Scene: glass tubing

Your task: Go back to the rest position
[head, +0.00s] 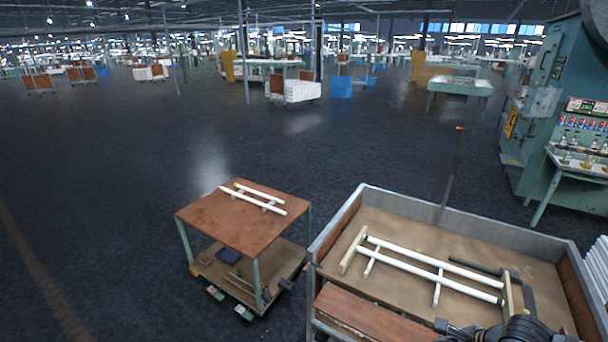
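A dark jointed part of my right arm with what looks like its gripper (455,329) shows at the bottom right edge, over the near side of a large cart. The picture cuts it off, so its fingers are not clear, and I see nothing held in it. My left gripper is out of view. Two long white glass tubes (425,258) lie in the large cart, across wooden strips, with short white pieces between them. A smaller set of white tubes (253,198) lies on the brown top of a small cart to the left.
The large cart (510,236) has grey raised walls, and a dark post (453,172) rises at its back edge. The small cart (222,215) stands close to its left. A green machine (546,100) stands at the right.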

